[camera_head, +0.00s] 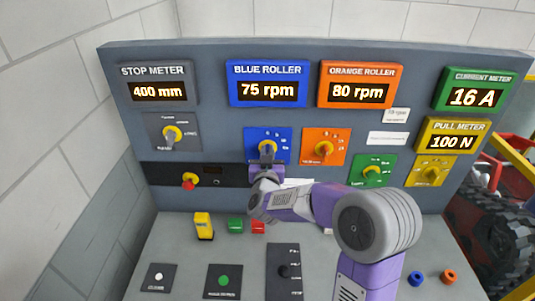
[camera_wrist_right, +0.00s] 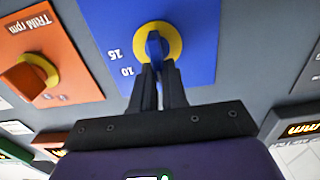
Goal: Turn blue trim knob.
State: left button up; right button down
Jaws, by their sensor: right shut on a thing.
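The blue trim knob (camera_head: 267,147) sits on a blue plate (camera_head: 282,136) below the blue roller display (camera_head: 267,84), which reads 75 rpm. In the right wrist view the knob (camera_wrist_right: 154,44) is a blue bar on a yellow disc, with the marks 15 and 10 on the plate beside it. My right gripper (camera_head: 266,158) is at the knob, and its two dark fingers (camera_wrist_right: 157,72) are shut on the blue bar. The wrist hides the lower part of the plate in the head view. My left gripper is not in view.
An orange trim knob (camera_head: 325,148) is right of the blue plate. A grey knob (camera_head: 172,135) and a red knob on yellow (camera_head: 190,181) are to the left.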

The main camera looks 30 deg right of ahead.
jog(key=shift+s+d+f+m+b, duration=0.1)
jog(key=shift+s+d+m+b, duration=0.1)
jog(key=shift+m+b, duration=1.4)
jog(key=shift+s+d+m+b, duration=0.1)
jog(key=shift+d+m+b, duration=0.05)
jog(key=shift+m+b, duration=1.4)
jog(key=c, duration=1.2)
grip_release()
jog(key=shift+o, duration=0.2)
jog(key=v, duration=0.7)
jog(key=shift+s+a, duration=0.2)
